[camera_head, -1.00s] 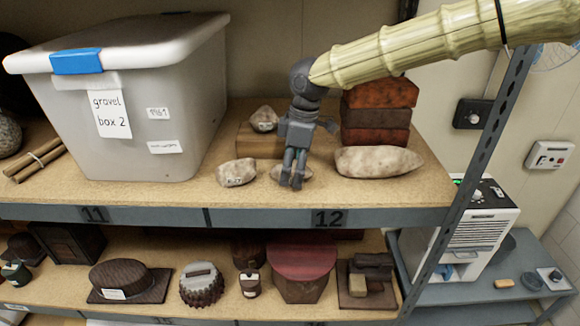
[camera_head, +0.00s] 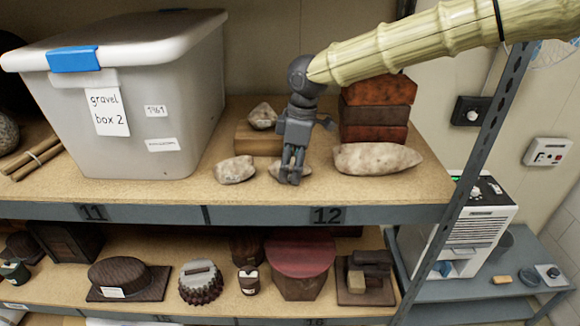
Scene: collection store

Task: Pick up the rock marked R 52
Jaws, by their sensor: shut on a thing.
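My gripper (camera_head: 291,178) points down at the front of the shelf above the number 12, with its fingers close together. It is shut on a small pale rock (camera_head: 305,171), which still appears to be at the shelf surface. The fingers hide most of this rock, and no mark on it can be read. Another pale rock (camera_head: 235,170) lies just left of my gripper, its mark unreadable here. A third small rock (camera_head: 263,116) sits on a wooden block (camera_head: 257,138) behind. A long pale rock (camera_head: 375,159) lies to the right.
A grey lidded box (camera_head: 140,130) labelled gravel box 2 stands on the left. A stack of reddish-brown blocks (camera_head: 376,112) stands behind the long rock. The shelf's front edge (camera_head: 260,215) runs just before my gripper. A grey upright post (camera_head: 470,160) stands on the right.

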